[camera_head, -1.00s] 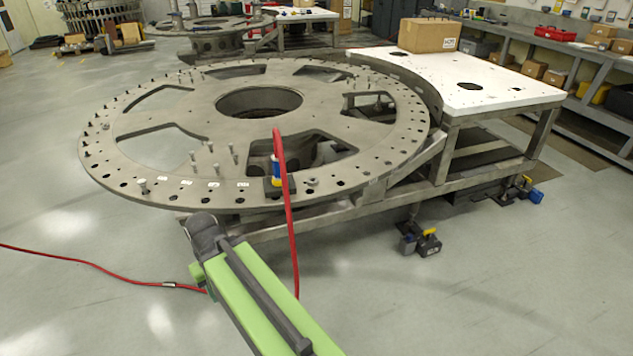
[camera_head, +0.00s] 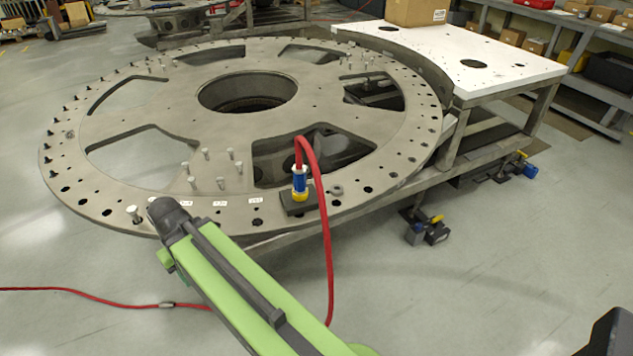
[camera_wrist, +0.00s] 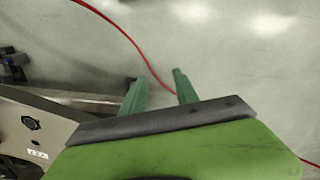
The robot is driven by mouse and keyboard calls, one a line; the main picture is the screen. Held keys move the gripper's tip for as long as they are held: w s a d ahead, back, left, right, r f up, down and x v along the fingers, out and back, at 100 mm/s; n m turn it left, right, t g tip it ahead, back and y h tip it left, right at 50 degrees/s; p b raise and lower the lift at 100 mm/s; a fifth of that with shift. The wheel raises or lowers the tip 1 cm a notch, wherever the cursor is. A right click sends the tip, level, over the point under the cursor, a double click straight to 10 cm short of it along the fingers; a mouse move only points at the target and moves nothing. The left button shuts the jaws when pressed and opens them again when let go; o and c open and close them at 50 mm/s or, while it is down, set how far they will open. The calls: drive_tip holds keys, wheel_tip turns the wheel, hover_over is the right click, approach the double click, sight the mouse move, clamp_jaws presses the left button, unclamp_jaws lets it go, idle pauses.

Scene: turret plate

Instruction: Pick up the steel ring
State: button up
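A small grey steel ring (camera_head: 337,190) lies on the front rim of the large round steel turret plate (camera_head: 140,112). It is just right of a dark block (camera_head: 300,206) with a blue and yellow connector (camera_head: 299,180). My green arm reaches in from the bottom of the head view, and its dark end is at the plate's front edge, left of the ring. The plate's rim is at the lower left there, and the ring cannot be made out.
A red cable (camera_head: 326,230) loops up from the connector and down behind my arm. Short pegs (camera_head: 221,183) stand on the plate left of the block, and a larger pin (camera_head: 134,214) stands at the front left rim. A white table (camera_head: 500,62) adjoins at right. Floor at right is mostly clear.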

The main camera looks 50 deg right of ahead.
drive_tip(key=shift+w+d+r, duration=0.15)
drive_tip(key=shift+w+d, duration=0.05)
drive_tip(key=shift+d, duration=0.05)
